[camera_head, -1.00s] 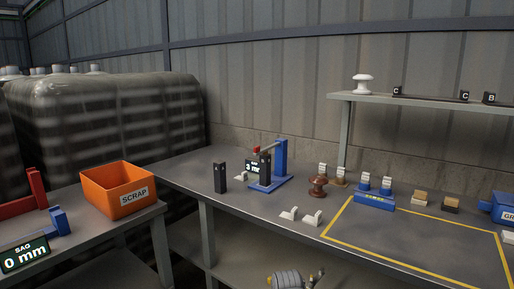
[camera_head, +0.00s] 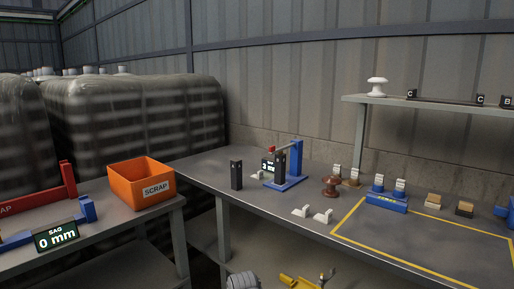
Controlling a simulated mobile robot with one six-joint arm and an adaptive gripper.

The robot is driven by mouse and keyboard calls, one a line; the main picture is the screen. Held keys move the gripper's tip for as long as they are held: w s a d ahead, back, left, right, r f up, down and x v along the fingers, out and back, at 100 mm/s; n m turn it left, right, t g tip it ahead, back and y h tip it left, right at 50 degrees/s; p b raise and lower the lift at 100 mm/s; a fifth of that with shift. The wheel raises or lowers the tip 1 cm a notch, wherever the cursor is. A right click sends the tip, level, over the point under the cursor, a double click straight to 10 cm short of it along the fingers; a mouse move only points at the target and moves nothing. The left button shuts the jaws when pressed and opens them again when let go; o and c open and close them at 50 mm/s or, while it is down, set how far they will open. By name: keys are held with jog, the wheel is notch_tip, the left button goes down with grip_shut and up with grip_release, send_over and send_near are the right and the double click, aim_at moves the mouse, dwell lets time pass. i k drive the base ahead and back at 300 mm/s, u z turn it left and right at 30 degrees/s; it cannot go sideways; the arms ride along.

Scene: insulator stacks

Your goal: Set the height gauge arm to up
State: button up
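A small dark display (camera_head: 267,165) by the gauge seems to read 3 mm. A dark post (camera_head: 281,164) stands between display and column, partly covering the gauge; I cannot tell whether the arm touches it. My gripper is not recognisable in this view.
A separate dark post (camera_head: 236,175) stands left of the gauge, a brown insulator (camera_head: 331,186) right of it, and white pieces (camera_head: 312,214) in front. An orange SCRAP bin (camera_head: 141,184) and a SAG display (camera_head: 56,235) reading 0 mm occupy the left bench. The yellow-outlined area looks clear.

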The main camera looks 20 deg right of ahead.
aim_at(272, 150)
jog(key=u, duration=0.35)
jog(key=k, duration=1.35)
jog(key=z, duration=0.65)
jog(key=i, duration=1)
jog(key=u, duration=0.05)
